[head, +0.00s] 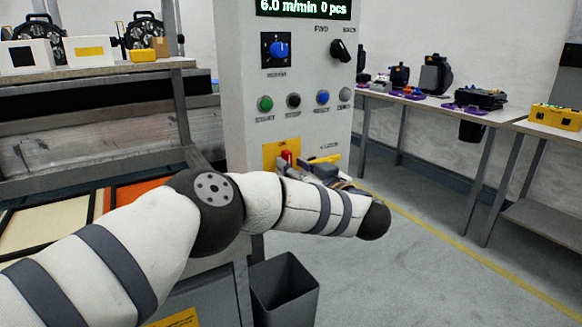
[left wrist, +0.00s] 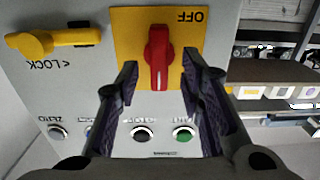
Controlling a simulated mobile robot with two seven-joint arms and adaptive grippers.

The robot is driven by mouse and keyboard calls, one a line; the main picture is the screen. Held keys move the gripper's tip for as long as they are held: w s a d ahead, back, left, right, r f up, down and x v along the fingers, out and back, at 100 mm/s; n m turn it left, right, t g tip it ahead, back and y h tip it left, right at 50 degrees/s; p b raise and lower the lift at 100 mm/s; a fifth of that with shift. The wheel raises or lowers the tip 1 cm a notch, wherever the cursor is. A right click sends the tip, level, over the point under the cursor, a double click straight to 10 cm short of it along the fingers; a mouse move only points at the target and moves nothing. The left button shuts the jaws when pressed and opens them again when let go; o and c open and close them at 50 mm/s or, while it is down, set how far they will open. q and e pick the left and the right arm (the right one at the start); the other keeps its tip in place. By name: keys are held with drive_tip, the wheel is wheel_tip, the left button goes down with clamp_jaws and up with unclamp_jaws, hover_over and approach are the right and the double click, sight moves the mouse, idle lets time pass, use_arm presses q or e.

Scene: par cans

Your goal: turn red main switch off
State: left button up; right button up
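The red main switch (left wrist: 158,52) sits on a yellow plate (left wrist: 125,28) marked OFF, on the panel's face. In the left wrist view, which is upside down, its handle stands upright in the picture. My left gripper (left wrist: 159,78) is open, with one finger on each side of the handle; I see gaps on both sides. In the head view the red switch (head: 287,157) shows just above my left wrist, which hides much of the gripper (head: 310,168). My right gripper is in neither view.
A yellow lock lever (left wrist: 50,42) sits beside the plate. A row of round buttons (head: 293,100), a blue knob (head: 280,49) and a black selector (head: 341,49) are higher on the panel. A grey bin (head: 285,290) stands below. Shelves (head: 90,72) are left, tables (head: 430,105) right.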

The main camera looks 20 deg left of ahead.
use_arm(q)
drive_tip(key=shift+x, duration=1)
clamp_jaws()
